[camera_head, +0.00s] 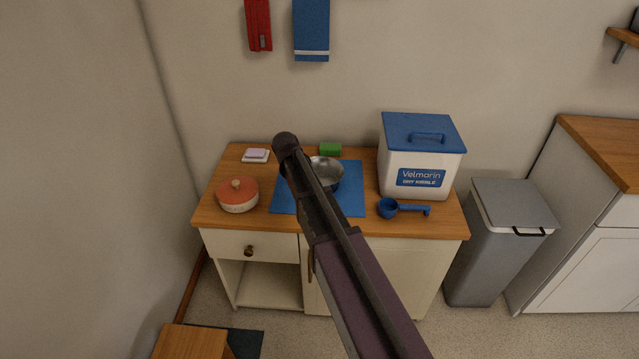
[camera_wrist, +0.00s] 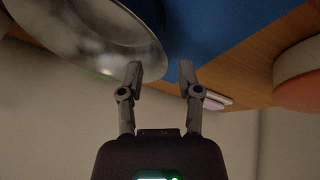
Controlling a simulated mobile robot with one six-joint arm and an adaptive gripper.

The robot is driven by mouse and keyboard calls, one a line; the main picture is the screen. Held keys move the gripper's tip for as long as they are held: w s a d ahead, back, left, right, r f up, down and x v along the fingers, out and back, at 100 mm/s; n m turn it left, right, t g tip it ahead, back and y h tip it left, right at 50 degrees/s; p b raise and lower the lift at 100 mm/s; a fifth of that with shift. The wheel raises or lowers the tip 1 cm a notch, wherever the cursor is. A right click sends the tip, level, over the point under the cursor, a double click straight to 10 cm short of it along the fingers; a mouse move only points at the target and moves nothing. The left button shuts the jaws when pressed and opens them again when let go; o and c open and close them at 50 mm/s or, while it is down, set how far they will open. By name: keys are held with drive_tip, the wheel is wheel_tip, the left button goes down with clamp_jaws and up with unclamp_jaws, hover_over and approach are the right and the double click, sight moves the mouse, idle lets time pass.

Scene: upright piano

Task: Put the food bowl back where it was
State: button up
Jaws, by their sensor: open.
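The metal food bowl (camera_head: 328,172) stands upright on the blue mat (camera_head: 347,203) on top of the cabinet, partly hidden behind my arm in the head view. In the wrist view, which is upside down, the bowl (camera_wrist: 85,35) fills the upper left and the mat (camera_wrist: 205,22) lies beside it. My gripper (camera_wrist: 161,70) is open, with nothing seen held between its fingers. Its left-hand finger overlaps the bowl's rim in that picture; its right-hand finger is clear of the bowl. I cannot tell whether it touches. My arm hides the gripper in the head view.
A white kibble bin with blue lid (camera_head: 421,160) and a blue scoop (camera_head: 402,208) stand right of the mat. An orange-lidded pot (camera_head: 238,195) is at left. A green block (camera_head: 330,149) and a pale stacked item (camera_head: 256,155) are behind. A grey trash bin (camera_head: 500,245) stands beside the cabinet.

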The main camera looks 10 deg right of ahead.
idle(0.4)
drive_tip(key=shift+b+x, duration=2.35)
drive_tip(key=shift+x, duration=0.25)
clamp_jaws()
